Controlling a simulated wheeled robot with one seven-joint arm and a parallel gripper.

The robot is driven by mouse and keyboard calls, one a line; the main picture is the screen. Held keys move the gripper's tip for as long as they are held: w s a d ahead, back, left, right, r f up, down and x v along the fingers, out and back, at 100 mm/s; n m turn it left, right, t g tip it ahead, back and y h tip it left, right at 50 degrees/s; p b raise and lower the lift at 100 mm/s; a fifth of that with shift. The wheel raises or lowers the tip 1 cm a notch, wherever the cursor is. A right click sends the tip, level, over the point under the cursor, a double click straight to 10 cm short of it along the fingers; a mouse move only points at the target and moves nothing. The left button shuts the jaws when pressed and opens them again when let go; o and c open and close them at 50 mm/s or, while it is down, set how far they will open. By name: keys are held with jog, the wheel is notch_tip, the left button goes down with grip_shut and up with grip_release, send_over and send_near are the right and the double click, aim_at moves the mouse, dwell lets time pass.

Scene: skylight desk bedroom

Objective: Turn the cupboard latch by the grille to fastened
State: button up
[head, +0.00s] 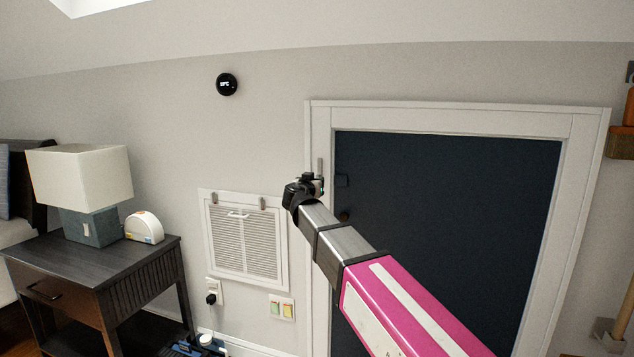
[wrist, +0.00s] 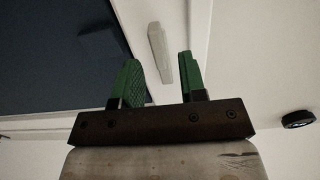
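The cupboard has a dark door (head: 450,200) in a white frame (head: 440,122), right of the white wall grille (head: 243,245). The cupboard latch (head: 320,167) is a small light-grey bar on the left side of the frame, standing upright in the head view. My gripper (head: 306,184) is at the latch and hides its lower part in the head view. In the wrist view my gripper (wrist: 160,62) has its green fingers apart, and the latch bar (wrist: 159,52) shows in the gap between them. I cannot tell whether either finger touches it.
A round black thermostat (head: 227,84) is on the wall above the grille. A nightstand (head: 90,270) with a lamp (head: 80,178) stands at left. A small dark bracket (head: 342,181) is on the door beside my gripper. Wall switches (head: 281,307) are below the grille.

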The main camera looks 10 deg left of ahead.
aim_at(319, 173)
jog(key=shift+w+d, duration=0.15)
jog(key=shift+w, duration=1.45)
grip_shut()
